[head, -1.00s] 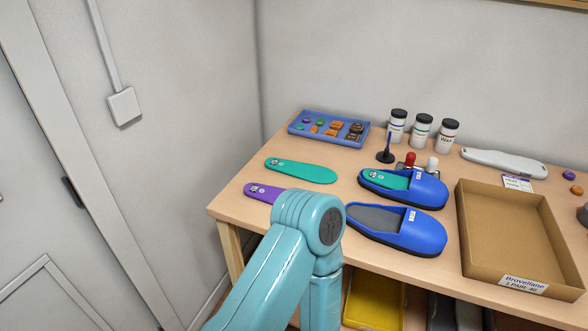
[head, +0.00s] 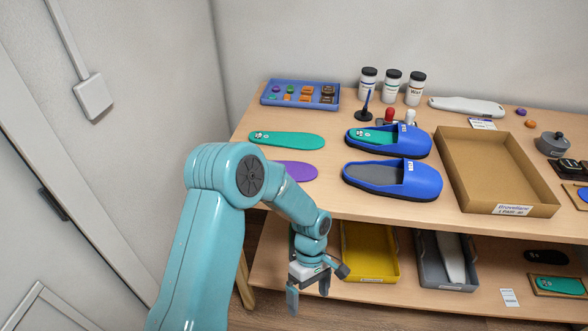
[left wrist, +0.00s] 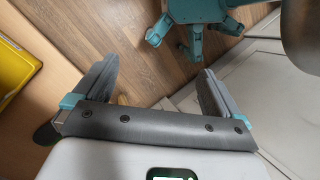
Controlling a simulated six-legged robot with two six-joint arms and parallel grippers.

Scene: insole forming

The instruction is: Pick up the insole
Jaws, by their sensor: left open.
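A green insole (head: 287,140) lies flat on the table's left part. A purple insole (head: 297,170) lies just in front of it, its left part hidden behind my left arm. Another green insole (head: 366,135) sits in the rear blue clog (head: 413,138). The front blue clog (head: 420,182) shows a grey inside. My left gripper (head: 308,287) is open and empty, pointing down in front of the table, below the tabletop. In the left wrist view its two fingers (left wrist: 155,95) stand wide apart over wooden floor. My right gripper is not in view.
An open cardboard box (head: 491,208) stands right of the clogs. A blue tray (head: 270,100) of small pieces and several jars (head: 392,86) stand at the back. Yellow (head: 368,276) and grey (head: 470,285) bins stand on the lower shelf.

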